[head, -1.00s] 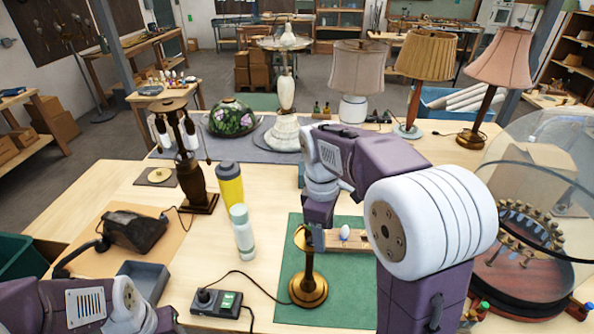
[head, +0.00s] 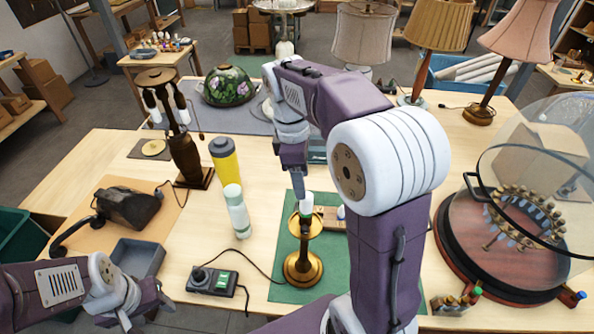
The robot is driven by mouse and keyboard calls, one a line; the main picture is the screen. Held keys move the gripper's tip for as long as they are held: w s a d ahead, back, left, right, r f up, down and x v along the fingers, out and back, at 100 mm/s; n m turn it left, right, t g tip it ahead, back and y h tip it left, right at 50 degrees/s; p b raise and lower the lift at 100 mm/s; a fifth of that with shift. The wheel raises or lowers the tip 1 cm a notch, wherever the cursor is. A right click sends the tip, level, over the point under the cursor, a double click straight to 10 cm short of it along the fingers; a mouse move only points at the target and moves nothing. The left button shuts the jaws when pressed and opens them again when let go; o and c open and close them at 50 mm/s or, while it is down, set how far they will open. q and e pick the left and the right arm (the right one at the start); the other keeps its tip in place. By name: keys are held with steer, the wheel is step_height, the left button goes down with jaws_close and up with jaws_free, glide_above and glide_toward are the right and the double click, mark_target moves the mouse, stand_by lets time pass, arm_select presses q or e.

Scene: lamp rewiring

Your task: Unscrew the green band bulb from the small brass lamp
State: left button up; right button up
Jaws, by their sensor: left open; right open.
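The small brass lamp (head: 303,267) stands upright on the green mat (head: 279,291). A white bulb (head: 307,201) with a green band sits upright at the lamp's top. My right gripper (head: 299,194) points down from above at the bulb. It is open, with its fingers at the bulb's upper part; my own arm hides some of it, and I cannot tell whether it touches. My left gripper (head: 148,312) is open and empty at the lower left, away from the lamp.
A wooden block (head: 328,220) with a pale bulb lies behind the lamp. A switch box (head: 212,281) with a cord stands to the left, near a white-green bottle (head: 237,212) and a grey tray (head: 138,257). A clear-domed turntable (head: 462,240) is at right.

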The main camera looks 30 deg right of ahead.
mark_target(308, 205)
steer(key=shift+s+d+f, duration=0.1)
steer(key=shift+s, duration=0.25)
steer(key=shift+s+d+f, duration=0.2)
steer(key=shift+s+f, duration=0.65)
steer(key=shift+f, duration=0.3)
steer(key=f, duration=0.2)
steer(key=f+p, duration=0.1)
steer(key=f, duration=0.1)
steer(key=w+f, duration=0.1)
steer(key=f, duration=0.1)
steer(key=shift+d+f, duration=0.1)
steer(key=shift+d, duration=0.1)
steer(key=shift+s, duration=0.4)
arm_select(q)
steer(key=shift+s+r, duration=0.65)
steer(key=shift+r, duration=0.2)
arm_select(e)
steer(key=shift+w, duration=0.15)
jaws_close()
